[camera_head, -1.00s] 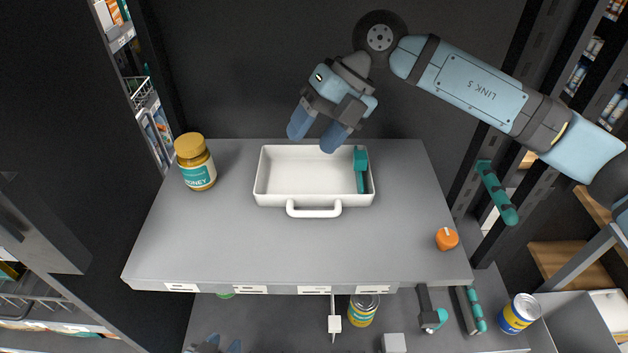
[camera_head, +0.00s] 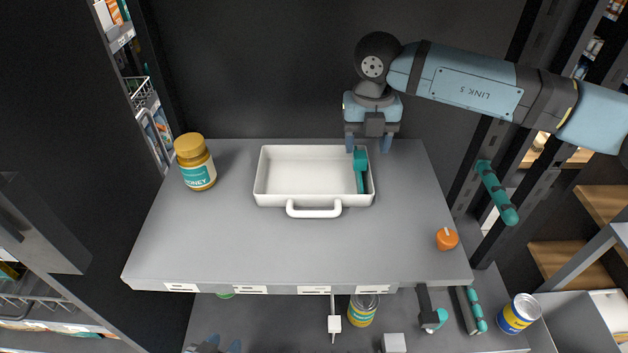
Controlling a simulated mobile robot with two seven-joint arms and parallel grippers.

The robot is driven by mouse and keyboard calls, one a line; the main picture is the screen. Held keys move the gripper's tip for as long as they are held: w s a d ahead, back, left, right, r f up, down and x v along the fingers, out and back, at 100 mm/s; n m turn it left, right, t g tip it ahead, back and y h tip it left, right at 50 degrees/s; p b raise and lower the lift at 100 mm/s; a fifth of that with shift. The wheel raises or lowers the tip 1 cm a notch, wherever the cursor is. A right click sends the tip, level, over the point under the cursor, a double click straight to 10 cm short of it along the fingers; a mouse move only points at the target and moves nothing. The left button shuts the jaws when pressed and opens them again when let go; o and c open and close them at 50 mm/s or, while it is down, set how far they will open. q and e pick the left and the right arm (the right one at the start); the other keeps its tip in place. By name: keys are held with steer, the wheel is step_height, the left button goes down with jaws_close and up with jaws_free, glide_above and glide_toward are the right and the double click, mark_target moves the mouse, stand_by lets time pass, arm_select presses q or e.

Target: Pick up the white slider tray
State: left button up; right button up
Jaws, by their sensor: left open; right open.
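The white slider tray (camera_head: 262,178) sits on the grey shelf top, its loop handle facing the front. A teal tool (camera_head: 361,172) lies in its right end. My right gripper (camera_head: 368,146) is open and points down near the tray's back right corner, its left finger close to the teal tool's head in the picture. Nothing is between its fingers. My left gripper (camera_head: 218,346) shows only in part at the bottom edge, below the shelf front, open and apart from the tray.
A honey jar (camera_head: 196,163) stands left of the tray. A small orange object (camera_head: 447,239) lies at the front right of the grey shelf (camera_head: 230,250). The shelf in front of the tray is clear.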

mark_target(361, 158)
steer(key=f, duration=0.5)
steer(key=shift+s+a, duration=0.15)
steer(key=shift+a, duration=0.25)
jaws_close()
